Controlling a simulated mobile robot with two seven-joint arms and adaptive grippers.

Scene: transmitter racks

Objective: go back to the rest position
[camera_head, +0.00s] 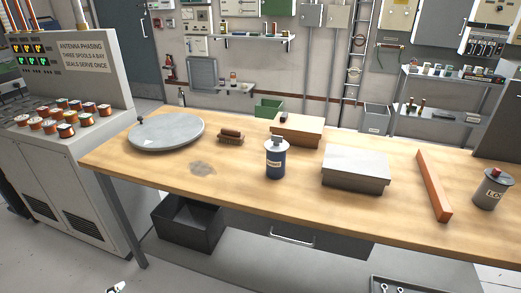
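Neither of my grippers shows clearly in the head view. A small white and black piece at the bottom edge, left of centre, may be part of my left arm, but no fingers can be made out on it. The wooden workbench (235,190) stands in front of me. On it are a round grey disc (166,132), a brush (230,136), a blue canister (276,160), a wooden box (298,130), a grey lidded box (355,170), an orange bar (433,185) and a grey can with a red top (491,189).
A console (62,110) with rows of spools stands at the left. A dark open bin (188,222) is under the bench. A tray (405,286) with metal tools shows at the bottom right. Shelves (440,115) stand behind the bench. The bench's front left surface is mostly clear.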

